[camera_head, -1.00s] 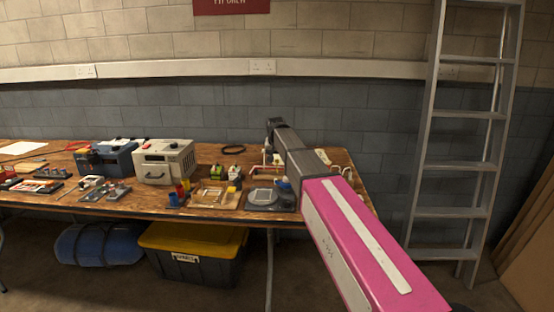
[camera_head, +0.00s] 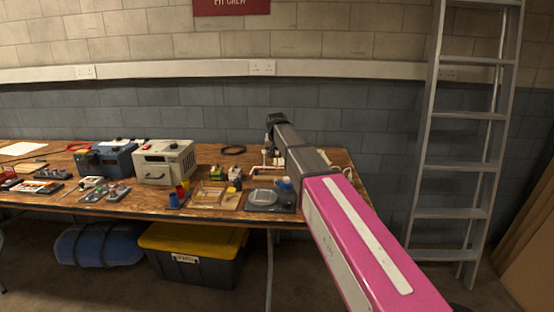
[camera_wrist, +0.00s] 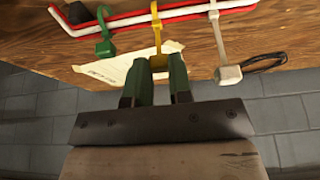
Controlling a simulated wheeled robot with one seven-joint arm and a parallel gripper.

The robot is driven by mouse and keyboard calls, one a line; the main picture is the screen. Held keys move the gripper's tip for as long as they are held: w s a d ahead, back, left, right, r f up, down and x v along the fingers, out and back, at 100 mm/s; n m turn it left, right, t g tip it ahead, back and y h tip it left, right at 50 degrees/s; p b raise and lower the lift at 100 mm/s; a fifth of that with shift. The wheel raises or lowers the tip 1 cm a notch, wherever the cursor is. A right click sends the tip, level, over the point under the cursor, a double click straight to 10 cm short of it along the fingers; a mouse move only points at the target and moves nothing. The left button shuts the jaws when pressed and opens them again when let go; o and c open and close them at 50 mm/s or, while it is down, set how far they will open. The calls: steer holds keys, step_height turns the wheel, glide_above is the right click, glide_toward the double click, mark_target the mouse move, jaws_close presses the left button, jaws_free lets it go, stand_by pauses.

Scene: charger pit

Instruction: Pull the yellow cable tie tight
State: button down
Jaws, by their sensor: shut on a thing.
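The yellow cable tie (camera_wrist: 156,32) loops around a bundle of red and white cables (camera_wrist: 190,9) in the wrist view. Its yellow head (camera_wrist: 158,61) hangs toward me, right at my fingertips. My gripper (camera_wrist: 159,78) has green fingers and is shut on the yellow tie's end, which the fingers mostly hide. A green cable tie (camera_wrist: 104,44) is on the bundle to the left, and a white cable tie (camera_wrist: 227,70) is to the right; both are apart from my fingers. In the head view my arm hides part of this area.
A paper label (camera_wrist: 122,72) lies on the wooden bench (camera_wrist: 70,46) beside my fingers, and a black coil (camera_wrist: 262,63) lies at the right. In the head view, a grey scale (camera_head: 263,199), a cream box (camera_head: 165,162) and a blue box (camera_head: 105,157) stand left of my arm.

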step_height(320, 180, up, 2)
steer(key=c, duration=1)
jaws_free()
steer(key=v, duration=1)
steer(key=shift+r, duration=0.35)
steer(key=shift+s, duration=0.1)
